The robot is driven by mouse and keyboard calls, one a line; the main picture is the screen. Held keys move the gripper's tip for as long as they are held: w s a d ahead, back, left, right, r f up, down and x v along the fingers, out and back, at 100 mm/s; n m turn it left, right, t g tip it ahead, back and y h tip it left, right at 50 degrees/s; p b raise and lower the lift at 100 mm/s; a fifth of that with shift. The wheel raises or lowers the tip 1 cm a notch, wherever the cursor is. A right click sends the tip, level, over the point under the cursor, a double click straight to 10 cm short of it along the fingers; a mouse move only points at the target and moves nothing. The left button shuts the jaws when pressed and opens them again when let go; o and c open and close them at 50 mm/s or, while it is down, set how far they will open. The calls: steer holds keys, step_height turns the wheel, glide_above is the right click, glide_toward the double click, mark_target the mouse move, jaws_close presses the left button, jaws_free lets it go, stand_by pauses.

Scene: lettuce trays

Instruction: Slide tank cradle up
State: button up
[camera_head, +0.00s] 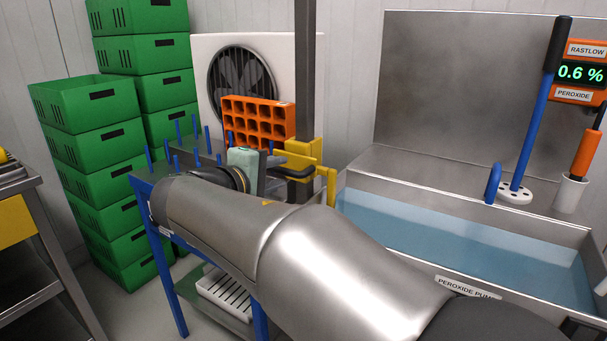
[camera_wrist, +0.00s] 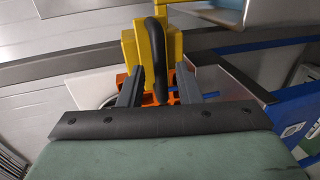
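The yellow cradle bracket (camera_head: 303,151) sits on a dark vertical post (camera_head: 305,70) at the tank's left end. A black handle (camera_head: 296,173) sticks out from it towards my gripper (camera_head: 272,167). In the wrist view the yellow bracket (camera_wrist: 132,45) is at top centre, with the black handle (camera_wrist: 156,55) running down from it. My gripper (camera_wrist: 160,78) has its two dark fingers on either side of the handle, with gaps showing on both sides. It looks open and holds nothing. My arm hides part of the area below the bracket.
The steel tank (camera_head: 350,180) of bluish liquid lies to the right. A blue-handled tool (camera_head: 530,130) stands over it, near a peroxide display (camera_head: 580,72). An orange multi-cell tray (camera_head: 258,120) stands upright behind my gripper. Green crates (camera_head: 100,150) are stacked left. Blue pegs rise from the table (camera_head: 143,186).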

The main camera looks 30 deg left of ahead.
steer(key=shift+x, duration=1.45)
jaws_close()
steer(key=shift+r, duration=0.1)
step_height(320, 180, up, 27)
steer(key=p, duration=1.9)
steer(key=shift+r, duration=0.4)
jaws_free()
steer(key=shift+s+f, duration=0.1)
